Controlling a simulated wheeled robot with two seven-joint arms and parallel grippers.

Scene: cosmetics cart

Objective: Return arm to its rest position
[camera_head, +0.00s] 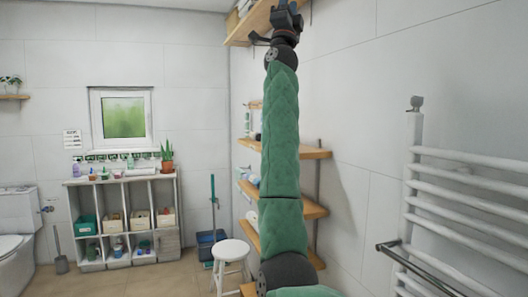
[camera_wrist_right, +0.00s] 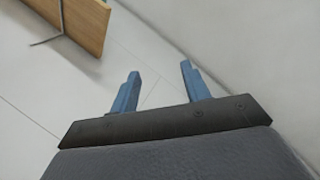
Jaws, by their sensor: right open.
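My right arm, in a green padded cover, stretches up through the middle of the head view. Its right gripper (camera_head: 287,18) is at the top edge, beside the upper wooden shelf (camera_head: 249,24). In the wrist view the right gripper (camera_wrist_right: 158,85) has its two blue fingers apart, with only pale wall tiles between them. The end of a wooden shelf (camera_wrist_right: 83,22) shows to the upper left there, apart from the fingers. My left gripper is in neither view.
Lower wall shelves (camera_head: 309,153) stand behind my arm. A towel rail (camera_head: 465,157) is on the right wall. A white stool (camera_head: 231,250) and a blue bucket (camera_head: 207,241) stand on the floor. The cosmetics cart (camera_head: 172,213) is at the back left, with open floor before it.

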